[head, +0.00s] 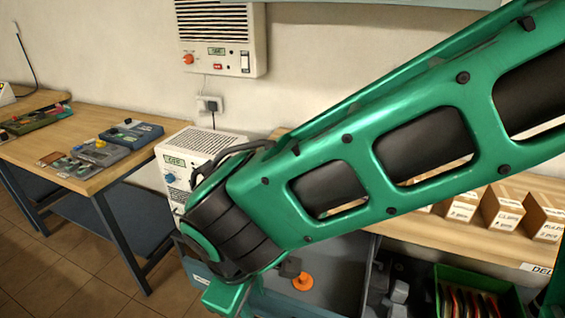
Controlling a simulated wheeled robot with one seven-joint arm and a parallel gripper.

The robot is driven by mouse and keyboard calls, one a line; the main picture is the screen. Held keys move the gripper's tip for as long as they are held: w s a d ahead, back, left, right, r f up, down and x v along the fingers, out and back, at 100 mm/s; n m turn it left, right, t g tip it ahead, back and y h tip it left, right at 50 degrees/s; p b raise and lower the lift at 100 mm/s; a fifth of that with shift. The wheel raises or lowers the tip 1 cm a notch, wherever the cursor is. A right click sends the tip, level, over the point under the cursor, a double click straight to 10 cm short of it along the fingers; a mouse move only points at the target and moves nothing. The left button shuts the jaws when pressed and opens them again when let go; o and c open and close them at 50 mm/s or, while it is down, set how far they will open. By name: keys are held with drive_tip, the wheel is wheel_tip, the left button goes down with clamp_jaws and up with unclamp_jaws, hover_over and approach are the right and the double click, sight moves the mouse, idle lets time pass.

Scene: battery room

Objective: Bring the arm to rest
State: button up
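My green arm crosses the head view from the upper right down to the lower left, with black inner parts showing through its openings. A dark joint sits at its lower left end. A further green piece of my arm drops from that joint and is cut off by the bottom edge of the picture. My gripper is not in view, so I cannot see whether it is open or shut or holds anything.
A wooden table (95,172) with devices stands at the left. A white wall unit (222,38) hangs above a socket (209,104). A white charger box (178,160) stands behind my arm. Labelled cartons (503,207) and a green bin (468,275) are at the right.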

drive_tip(key=w+d+r+m, duration=0.2)
drive_tip(key=w+d+m, duration=0.15)
drive_tip(key=d, duration=0.55)
drive_tip(key=w+d+r+m+g+h, duration=0.1)
drive_tip(key=w+d+r+m, duration=0.2)
drive_tip(key=d, duration=0.6)
drive_tip(key=w+d+m, duration=0.3)
drive_tip(key=w+d, duration=0.2)
drive_tip(key=d, duration=0.4)
drive_tip(key=s+d+r+m+y, duration=0.1)
drive_tip(key=s+d+m, duration=0.4)
drive_tip(key=d, duration=0.6)
drive_tip(key=s+d+r+m+g, duration=0.1)
drive_tip(key=s+d+m, duration=0.5)
drive_tip(key=s+d, duration=0.4)
drive_tip(key=shift+d+y, duration=0.4)
drive_tip(key=shift+d, duration=0.3)
drive_tip(key=shift+r+m, duration=0.1)
drive_tip(key=shift+m, duration=0.15)
drive_tip(key=shift+w+f, duration=0.25)
drive_tip(key=shift+w, duration=0.4)
